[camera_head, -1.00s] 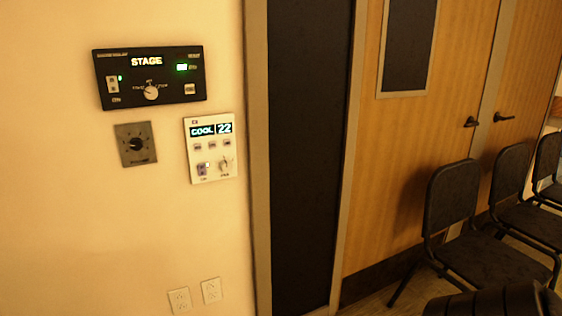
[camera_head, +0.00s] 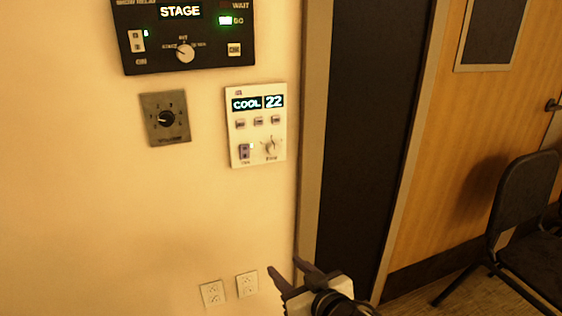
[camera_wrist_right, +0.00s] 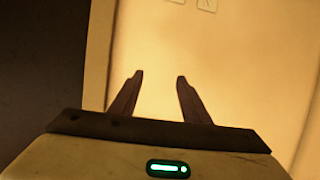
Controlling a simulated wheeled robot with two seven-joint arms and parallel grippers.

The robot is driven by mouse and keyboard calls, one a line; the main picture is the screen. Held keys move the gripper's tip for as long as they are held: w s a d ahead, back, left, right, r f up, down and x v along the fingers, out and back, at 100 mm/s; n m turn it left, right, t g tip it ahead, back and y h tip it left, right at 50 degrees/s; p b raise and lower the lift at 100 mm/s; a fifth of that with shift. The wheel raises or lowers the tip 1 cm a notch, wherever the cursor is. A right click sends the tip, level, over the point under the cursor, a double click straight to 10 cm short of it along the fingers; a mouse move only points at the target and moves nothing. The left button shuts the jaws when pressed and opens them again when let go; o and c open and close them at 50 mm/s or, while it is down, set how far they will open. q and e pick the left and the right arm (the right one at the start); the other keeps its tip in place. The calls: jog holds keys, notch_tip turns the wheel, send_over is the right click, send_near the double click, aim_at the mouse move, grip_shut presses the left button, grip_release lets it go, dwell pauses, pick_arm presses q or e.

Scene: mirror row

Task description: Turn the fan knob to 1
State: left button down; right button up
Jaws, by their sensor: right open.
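The white thermostat panel (camera_head: 258,160) is on the wall, its display reading COOL 22. It has several small buttons, a small switch (camera_head: 245,151) at lower left and a small light knob (camera_head: 270,147) at lower right. The marks around this knob are too small to read. My right gripper (camera_head: 283,264) is open and empty, well below the panel and apart from it. In the right wrist view, its two fingers (camera_wrist_right: 160,76) stand apart with only bare wall beyond them. My left gripper is not in view.
A black STAGE panel (camera_head: 215,52) with its own knob is above, and a grey dial plate (camera_head: 165,118) is to the left. Two outlets (camera_head: 212,293) are low on the wall. A door frame (camera_head: 311,130) stands close right; a black chair (camera_head: 525,205) is farther right.

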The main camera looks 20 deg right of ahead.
aim_at(275, 151)
jog(key=w+d+r+t+h, duration=0.1)
jog(key=w+r, duration=0.2)
jog(key=r, duration=0.3)
jog(key=w+d+r+m+t+b, duration=0.1)
jog(key=w+d+r+t, duration=0.15)
jog(key=r, duration=0.45)
jog(key=w+r+t+h, duration=0.1)
jog(key=w+r, duration=0.3)
jog(key=r, duration=0.2)
jog(key=w, duration=1)
jog(key=shift+r+b, duration=0.15)
jog(key=shift+b, duration=0.15)
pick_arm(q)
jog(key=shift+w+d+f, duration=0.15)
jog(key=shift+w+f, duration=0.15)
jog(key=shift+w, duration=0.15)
pick_arm(e)
jog(key=shift+s, duration=0.1)
jog(key=c, duration=1)
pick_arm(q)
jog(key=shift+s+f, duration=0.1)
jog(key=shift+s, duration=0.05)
pick_arm(e)
jog(key=shift+c, duration=0.4)
